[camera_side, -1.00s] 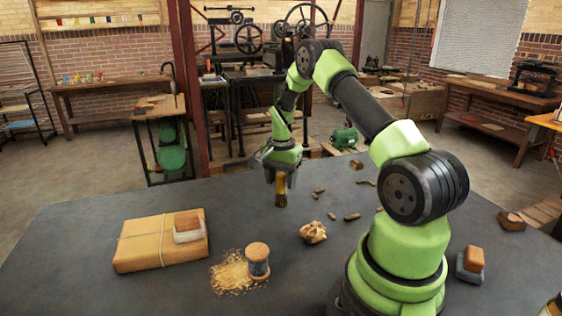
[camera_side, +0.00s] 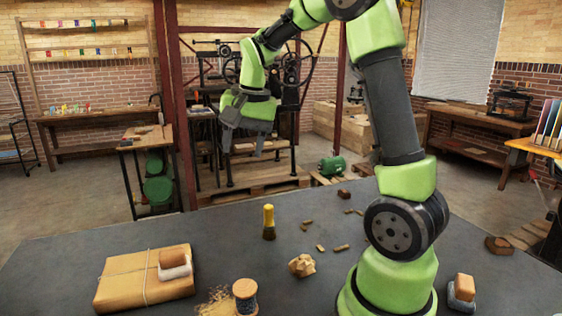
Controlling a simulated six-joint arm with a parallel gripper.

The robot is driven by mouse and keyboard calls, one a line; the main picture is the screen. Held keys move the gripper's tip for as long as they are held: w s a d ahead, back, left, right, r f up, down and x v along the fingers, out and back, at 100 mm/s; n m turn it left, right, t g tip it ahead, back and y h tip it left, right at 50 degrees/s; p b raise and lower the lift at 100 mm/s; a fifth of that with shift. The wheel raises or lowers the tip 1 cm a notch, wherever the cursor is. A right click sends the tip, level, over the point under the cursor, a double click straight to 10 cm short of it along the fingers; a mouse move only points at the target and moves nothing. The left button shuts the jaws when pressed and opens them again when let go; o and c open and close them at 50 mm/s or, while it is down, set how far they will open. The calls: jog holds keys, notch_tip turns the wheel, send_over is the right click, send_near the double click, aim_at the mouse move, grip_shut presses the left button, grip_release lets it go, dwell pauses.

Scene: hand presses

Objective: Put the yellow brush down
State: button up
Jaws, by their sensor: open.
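The yellow brush (camera_side: 269,222) stands upright on the dark table, with its yellow handle up and its dark bristles down. My gripper (camera_side: 243,146) is raised well above the table, up and to the left of the brush in the picture. Its fingers are apart and nothing shows between them. The brush and my gripper do not touch.
A wrapped parcel (camera_side: 135,284) with a block (camera_side: 174,260) on it lies at the front left. A cork-topped jar (camera_side: 245,295) stands beside spilled shavings (camera_side: 214,305). A crumpled lump (camera_side: 302,265) and several small brown pieces (camera_side: 341,247) lie right of the brush. A two-tone block (camera_side: 462,292) sits at the right.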

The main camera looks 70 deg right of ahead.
jog(key=s+a+r+n+t+y, duration=0.1)
jog(key=s+a+r+n+t, duration=0.1)
jog(key=s+a+n, duration=0.2)
jog(key=s+a+r+n+t+y, duration=0.1)
jog(key=s+a+n, duration=0.4)
jog(key=s+a, duration=0.5)
jog(key=shift+s+a+r+t, duration=0.25)
jog(key=shift+a+r+t, duration=0.15)
jog(key=shift+a+t, duration=0.45)
